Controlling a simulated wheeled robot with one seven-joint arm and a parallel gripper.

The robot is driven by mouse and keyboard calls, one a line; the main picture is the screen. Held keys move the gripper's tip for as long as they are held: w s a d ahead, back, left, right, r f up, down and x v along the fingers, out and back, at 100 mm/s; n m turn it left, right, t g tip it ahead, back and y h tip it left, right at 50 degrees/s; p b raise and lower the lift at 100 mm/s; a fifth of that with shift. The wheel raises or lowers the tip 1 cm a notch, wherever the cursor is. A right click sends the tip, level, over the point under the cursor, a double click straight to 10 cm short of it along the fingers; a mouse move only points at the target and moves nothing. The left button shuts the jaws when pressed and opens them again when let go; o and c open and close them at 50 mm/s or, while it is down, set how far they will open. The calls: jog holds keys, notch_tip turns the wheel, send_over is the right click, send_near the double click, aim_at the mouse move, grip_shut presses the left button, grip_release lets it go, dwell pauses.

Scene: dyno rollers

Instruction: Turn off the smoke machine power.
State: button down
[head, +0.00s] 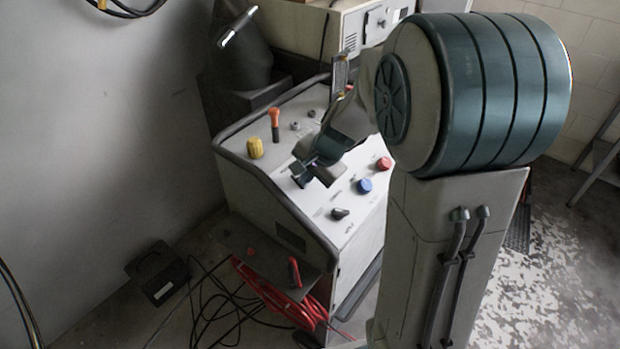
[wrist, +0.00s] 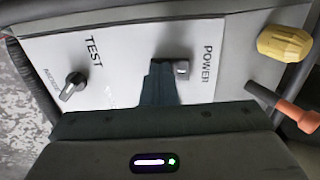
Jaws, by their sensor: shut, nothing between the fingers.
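The console (head: 325,215) has a white sloped top panel with knobs and levers. In the wrist view a small grey switch (wrist: 182,68) sits beside the word POWER on the white panel. My gripper (wrist: 160,64) is shut and empty, its dark fingertips over the panel right beside this switch. Whether they touch it cannot be told. In the head view my gripper (head: 303,170) reaches down onto the left part of the panel and hides the switch. A black rotary knob (wrist: 72,86) sits by the word TEST; it also shows in the head view (head: 340,213).
A yellow knob (head: 255,148) and an orange-handled lever (head: 274,122) stand on the panel's left side. A blue knob (head: 365,185) and a red knob (head: 383,163) are on the right. A beige box (head: 300,32) stands behind. Cables lie on the floor below.

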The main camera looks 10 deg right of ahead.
jog(key=shift+w+a+r+p, duration=0.1)
jog(key=shift+r+p, duration=0.5)
jog(key=shift+d+r+p, duration=0.2)
jog(key=shift+r+p, duration=0.1)
jog(key=shift+r, duration=0.2)
jog(key=s+d+f+p+v, duration=0.1)
jog(key=s+v, duration=0.1)
jog(key=v, duration=1)
jog(key=shift+s+d+r, duration=0.2)
jog(key=shift+s+d, duration=0.1)
jog(key=shift+d, duration=0.1)
